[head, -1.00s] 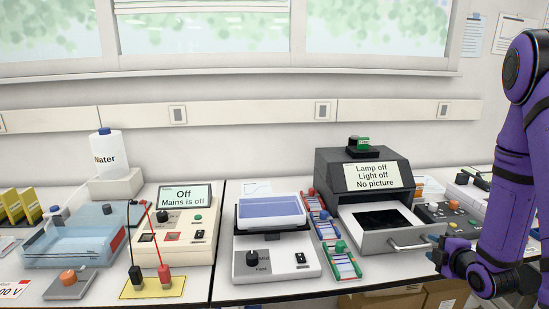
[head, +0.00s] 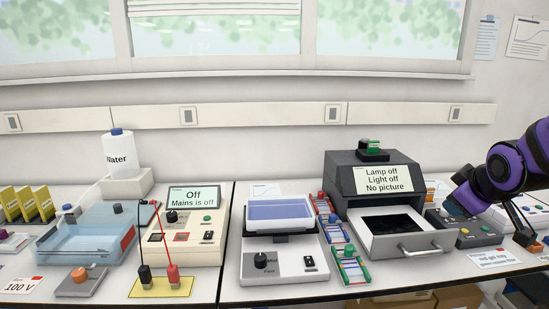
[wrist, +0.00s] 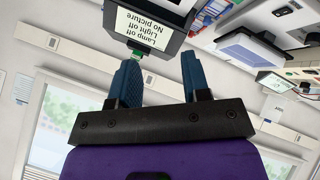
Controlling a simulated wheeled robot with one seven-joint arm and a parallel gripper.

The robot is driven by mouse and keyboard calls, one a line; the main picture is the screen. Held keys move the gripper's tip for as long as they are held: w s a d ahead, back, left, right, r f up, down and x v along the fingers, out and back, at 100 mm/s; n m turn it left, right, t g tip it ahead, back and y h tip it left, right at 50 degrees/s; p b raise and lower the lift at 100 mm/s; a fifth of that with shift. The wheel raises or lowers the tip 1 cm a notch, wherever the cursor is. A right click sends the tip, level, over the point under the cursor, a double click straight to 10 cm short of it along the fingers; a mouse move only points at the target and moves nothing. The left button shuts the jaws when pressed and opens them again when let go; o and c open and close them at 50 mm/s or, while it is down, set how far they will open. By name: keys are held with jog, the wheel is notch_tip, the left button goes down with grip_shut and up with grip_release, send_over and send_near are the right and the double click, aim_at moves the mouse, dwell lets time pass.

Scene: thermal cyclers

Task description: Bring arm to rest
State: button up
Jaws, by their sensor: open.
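My purple arm (head: 510,168) shows at the right edge of the head view, folded up beside the dark imaging box. In the wrist view my gripper (wrist: 160,80) has two blue fingers spread apart with nothing between them.
The dark imaging box (head: 350,190) has its drawer (head: 425,243) pulled out, and its sign reads lamp off, light off, no picture. A control panel (head: 470,238) stands right of it. A shaker (head: 283,266), tube racks (head: 352,270) and a power supply (head: 175,255) crowd the bench leftward.

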jog(key=s+a+r+m+g+y, duration=0.1)
jog(key=s+a+r+m, duration=0.2)
jog(key=s, duration=0.6)
jog(key=s+a+r+m+g, duration=0.2)
jog(key=s+a+r+m, duration=0.1)
jog(key=s, duration=0.7)
jog(key=shift+a+r+g+y, duration=0.3)
jog(key=shift+a+r+y, duration=0.1)
jog(key=shift+a+r, duration=0.6)
